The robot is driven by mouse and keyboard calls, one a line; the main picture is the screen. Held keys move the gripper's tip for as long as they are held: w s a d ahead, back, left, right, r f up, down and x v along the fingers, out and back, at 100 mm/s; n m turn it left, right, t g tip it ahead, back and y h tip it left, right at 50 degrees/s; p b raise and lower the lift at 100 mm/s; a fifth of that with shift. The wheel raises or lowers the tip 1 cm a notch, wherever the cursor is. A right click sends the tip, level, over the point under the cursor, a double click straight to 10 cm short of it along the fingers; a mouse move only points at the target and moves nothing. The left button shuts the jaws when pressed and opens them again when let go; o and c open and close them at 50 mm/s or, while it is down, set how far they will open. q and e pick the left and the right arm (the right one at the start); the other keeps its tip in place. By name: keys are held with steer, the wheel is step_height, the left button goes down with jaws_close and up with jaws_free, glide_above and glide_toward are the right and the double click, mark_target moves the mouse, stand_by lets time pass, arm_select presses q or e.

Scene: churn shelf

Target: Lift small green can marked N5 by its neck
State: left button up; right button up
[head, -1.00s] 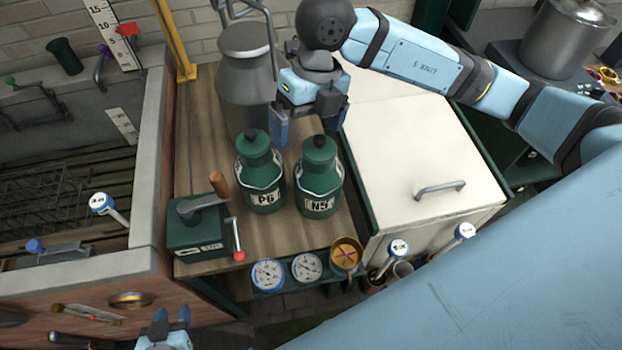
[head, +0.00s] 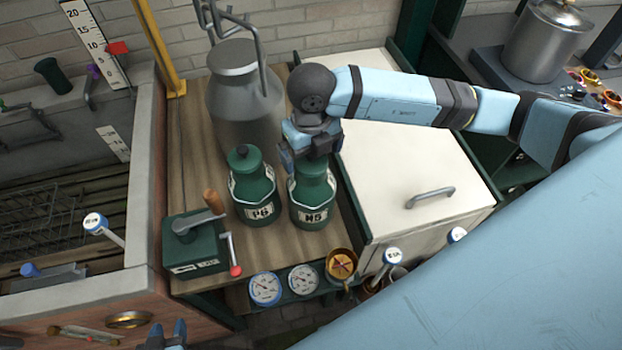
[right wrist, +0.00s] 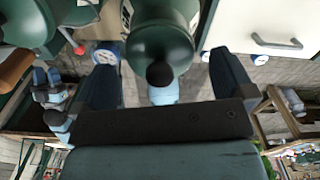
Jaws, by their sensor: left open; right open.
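The small green can marked N5 (head: 314,208) stands upright on the wooden bench top, its label facing front. My right gripper (head: 309,158) is open at its top and hides the lid and neck in the head view. In the right wrist view the N5 can (right wrist: 162,40), with its dark knob, shows between the two spread fingers of my right gripper (right wrist: 165,82). Gaps show on both sides, so the fingers are not closed on it. My left gripper (head: 166,335) is open and empty at the bottom edge of the head view, far from the can.
A matching green can marked P6 (head: 256,200) stands just left of N5. A large grey metal churn (head: 245,105) is behind them. A green crank box (head: 195,243) is at front left, gauges (head: 303,279) are in front. A white chest (head: 420,150) borders the right.

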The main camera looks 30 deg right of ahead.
mark_target(311, 190)
steer(key=shift+f, duration=1.5)
steer(key=shift+w, duration=0.1)
jaws_close()
